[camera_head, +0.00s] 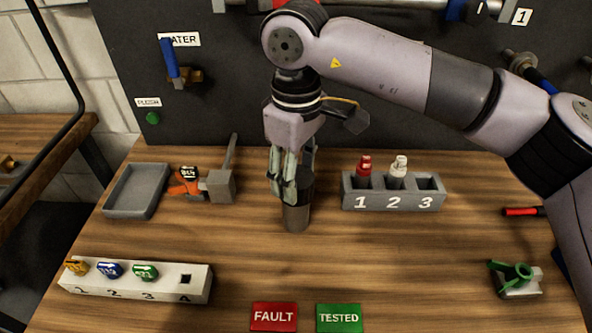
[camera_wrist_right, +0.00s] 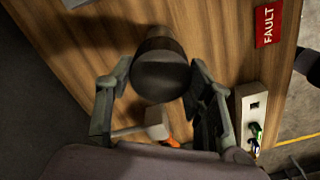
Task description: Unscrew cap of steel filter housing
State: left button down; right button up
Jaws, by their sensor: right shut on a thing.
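The steel filter housing (camera_head: 295,216) stands upright on the wooden bench near the middle of the head view. Its dark round cap (camera_head: 305,186) is on top, partly hidden by my fingers. My right gripper (camera_head: 290,180) points down from above and is shut on the cap. In the right wrist view the cap (camera_wrist_right: 160,78) fills the space between the two fingers of my right gripper (camera_wrist_right: 160,88). The housing's body below is mostly hidden there. My left gripper is not in view.
A grey rack (camera_head: 393,201) holding red and white bottles stands to the right. A grey tray (camera_head: 136,190) and a hammer-like tool (camera_head: 221,184) lie left. A white tag block (camera_head: 135,282), FAULT plate (camera_head: 273,316) and TESTED plate (camera_head: 339,317) are in front. Bench around the housing is clear.

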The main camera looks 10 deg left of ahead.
jog(key=shift+n, duration=0.6)
jog(key=o, duration=1.5)
jog(key=shift+c, duration=0.7)
